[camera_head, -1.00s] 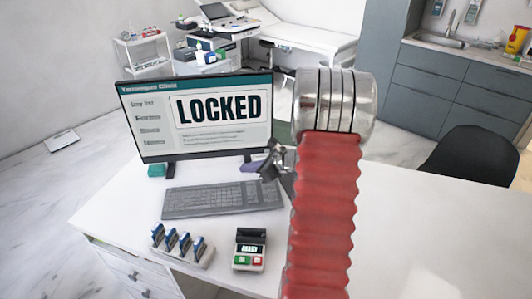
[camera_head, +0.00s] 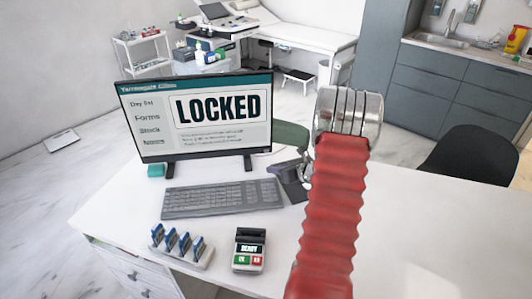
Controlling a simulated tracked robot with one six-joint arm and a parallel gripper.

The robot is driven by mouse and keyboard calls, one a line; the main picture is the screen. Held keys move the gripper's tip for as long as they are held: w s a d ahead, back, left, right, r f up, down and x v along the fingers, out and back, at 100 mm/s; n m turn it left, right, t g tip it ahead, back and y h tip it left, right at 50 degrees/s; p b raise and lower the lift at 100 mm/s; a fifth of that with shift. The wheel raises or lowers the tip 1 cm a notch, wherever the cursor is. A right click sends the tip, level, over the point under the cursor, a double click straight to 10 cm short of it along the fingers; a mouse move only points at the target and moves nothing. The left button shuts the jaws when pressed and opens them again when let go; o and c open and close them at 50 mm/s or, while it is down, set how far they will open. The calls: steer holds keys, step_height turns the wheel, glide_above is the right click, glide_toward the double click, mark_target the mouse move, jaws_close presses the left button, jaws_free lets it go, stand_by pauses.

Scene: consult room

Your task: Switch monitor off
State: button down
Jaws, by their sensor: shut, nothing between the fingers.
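The monitor (camera_head: 197,117) stands upright on the white desk, at left of centre. Its screen is lit and reads LOCKED, with a teal bar on top and a list of words at left. No button can be made out on its dark frame. My gripper (camera_head: 303,168) is small and mostly hidden behind my red arm, to the right of the monitor and apart from it. It is shut and empty.
On the desk (camera_head: 410,235) are a keyboard (camera_head: 221,198), a rack of blue-topped stamps (camera_head: 180,245), a card reader (camera_head: 250,250) and a dark device (camera_head: 290,182). A black chair (camera_head: 475,155) stands at right. The desk's right part is clear.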

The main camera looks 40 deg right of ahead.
steer(key=shift+w+d, duration=0.75)
steer(key=shift+w, duration=0.3)
steer(key=shift+w+d, duration=0.8)
steer(key=shift+w, duration=0.25)
steer(key=shift+w+d, duration=0.75)
steer(key=shift+w, duration=0.3)
steer(key=shift+w+d, duration=0.1)
steer(key=shift+w, duration=0.05)
steer(key=shift+w+d, duration=0.15)
steer(key=shift+w, duration=0.05)
steer(key=shift+w+d, duration=0.25)
steer(key=shift+w, duration=0.05)
stand_by(0.6)
steer(key=shift+s+a, duration=0.1)
steer(key=shift+s, duration=0.05)
steer(key=shift+s+a, duration=0.4)
steer(key=shift+s, duration=0.1)
stand_by(0.5)
steer(key=shift+s+a, duration=0.75)
steer(key=shift+s, duration=0.25)
steer(key=shift+s+a, duration=0.75)
steer(key=shift+s, duration=0.25)
